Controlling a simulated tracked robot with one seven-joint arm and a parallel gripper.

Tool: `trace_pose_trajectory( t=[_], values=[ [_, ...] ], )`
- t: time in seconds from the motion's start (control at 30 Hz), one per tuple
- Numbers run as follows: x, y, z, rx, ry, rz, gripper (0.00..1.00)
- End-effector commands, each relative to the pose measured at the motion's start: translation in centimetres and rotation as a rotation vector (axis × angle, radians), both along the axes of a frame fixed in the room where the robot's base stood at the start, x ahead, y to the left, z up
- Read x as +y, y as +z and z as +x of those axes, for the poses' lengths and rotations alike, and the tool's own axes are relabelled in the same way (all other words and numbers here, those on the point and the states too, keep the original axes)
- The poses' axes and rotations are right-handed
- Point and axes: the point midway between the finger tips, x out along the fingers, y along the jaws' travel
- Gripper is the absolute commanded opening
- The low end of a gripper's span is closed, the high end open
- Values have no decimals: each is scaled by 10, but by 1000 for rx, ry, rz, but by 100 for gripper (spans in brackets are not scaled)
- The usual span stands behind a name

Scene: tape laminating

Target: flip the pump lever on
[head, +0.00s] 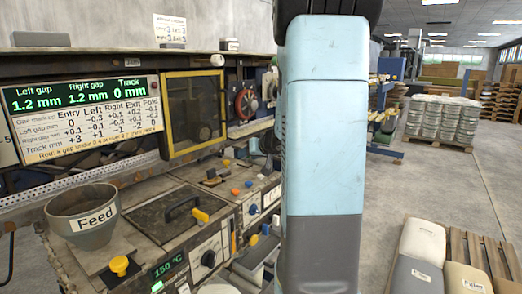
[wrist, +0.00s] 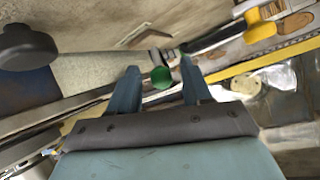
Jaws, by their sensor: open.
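In the wrist view my gripper (wrist: 160,68) is open, its two blue-grey fingers spread. A round green knob (wrist: 161,77) shows between the fingertips; I cannot tell its depth or whether a finger touches it. A yellow handle (wrist: 260,30) is at the upper right and a black round knob (wrist: 27,48) at the upper left. No label in view says which is the pump lever. In the head view my arm stands across the middle and hides my gripper.
In the head view, a machine carries a grey Feed hopper (head: 85,216), a yellow knob (head: 120,265), a black-handled lid (head: 160,220), a yellow-framed window (head: 193,112) and a gap display (head: 85,117). Sacks (head: 418,250) lie on a pallet at the right.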

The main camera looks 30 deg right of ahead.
Motion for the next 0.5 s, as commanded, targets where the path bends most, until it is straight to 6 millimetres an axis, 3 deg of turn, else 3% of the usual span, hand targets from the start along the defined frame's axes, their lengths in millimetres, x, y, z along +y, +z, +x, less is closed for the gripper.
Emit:
trace_pose_trajectory(
  t=[0.5],
  values=[
    [-8,46,-76,-3,-2,-2,49]
  ],
)
